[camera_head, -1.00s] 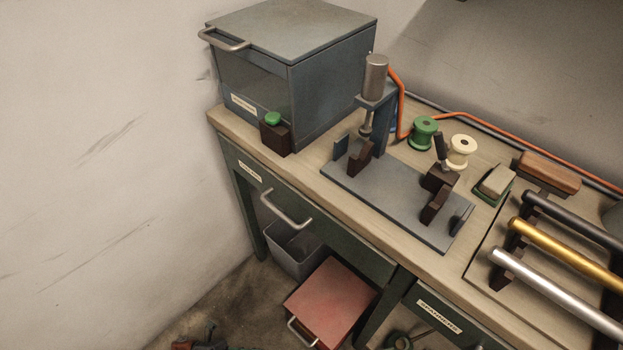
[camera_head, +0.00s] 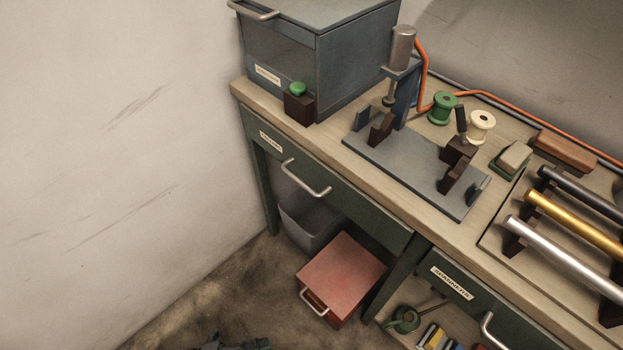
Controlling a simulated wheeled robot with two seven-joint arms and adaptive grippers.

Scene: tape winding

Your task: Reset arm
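Only a small dark piece of my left gripper (camera_head: 235,345) shows at the bottom edge of the head view, low over the floor and in front of the workbench. Its fingers are not clear, so I cannot tell whether it is open or shut. It is well apart from the bench and everything on it. My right gripper is out of view.
The wooden-topped workbench (camera_head: 370,187) carries a grey cabinet (camera_head: 358,62), a green button (camera_head: 297,88), a press fixture plate (camera_head: 425,168), spools and metal rods (camera_head: 575,222). Beneath stand a grey bin (camera_head: 312,220) and a red box (camera_head: 340,270). Floor to the left is clear.

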